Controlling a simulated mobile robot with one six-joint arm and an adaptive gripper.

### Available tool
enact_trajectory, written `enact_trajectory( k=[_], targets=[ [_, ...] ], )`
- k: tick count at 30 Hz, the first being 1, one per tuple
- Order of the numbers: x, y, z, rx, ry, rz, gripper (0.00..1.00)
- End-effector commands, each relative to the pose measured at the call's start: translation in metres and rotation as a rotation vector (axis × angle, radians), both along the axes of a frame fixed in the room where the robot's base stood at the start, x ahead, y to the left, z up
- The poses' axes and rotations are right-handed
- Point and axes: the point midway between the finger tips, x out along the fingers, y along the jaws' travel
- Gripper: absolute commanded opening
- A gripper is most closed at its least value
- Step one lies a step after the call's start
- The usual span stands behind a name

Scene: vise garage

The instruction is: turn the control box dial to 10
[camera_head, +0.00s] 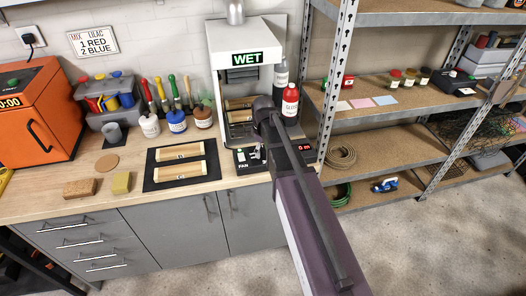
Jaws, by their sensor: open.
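The black control box (243,166) sits at the right end of the wooden counter, at the foot of the white booth. It has a white FAN label and a red display (305,148) at its right end, partly covered by my arm; I cannot read the full value. My arm crosses over the box and hides its middle. My gripper (257,152) shows only as a small pale part beside the arm, low over the box. It is open, with nothing seen in it. I cannot make out the dial or tell whether the gripper touches it.
The white booth (232,49) with a WET sign stands behind the box. A red bottle (290,103) is close to its right. A black mat (163,184) with wooden pieces lies left. Metal shelving (328,95) rises close to the right of my arm.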

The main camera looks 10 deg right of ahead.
Motion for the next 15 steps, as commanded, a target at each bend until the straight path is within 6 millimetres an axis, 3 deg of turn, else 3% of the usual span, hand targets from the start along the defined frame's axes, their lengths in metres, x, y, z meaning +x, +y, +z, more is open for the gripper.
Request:
enact_trajectory(
  k=[7,8,15],
  targets=[
    [0.0,0.0001,0.0001,0.0,0.0,0.0,0.87],
    [0.0,0.0001,0.0001,0.0,0.0,0.0,0.81],
    [-0.0001,0.0002,0.0,0.0,0.0,0.0,0.1]
  ],
)
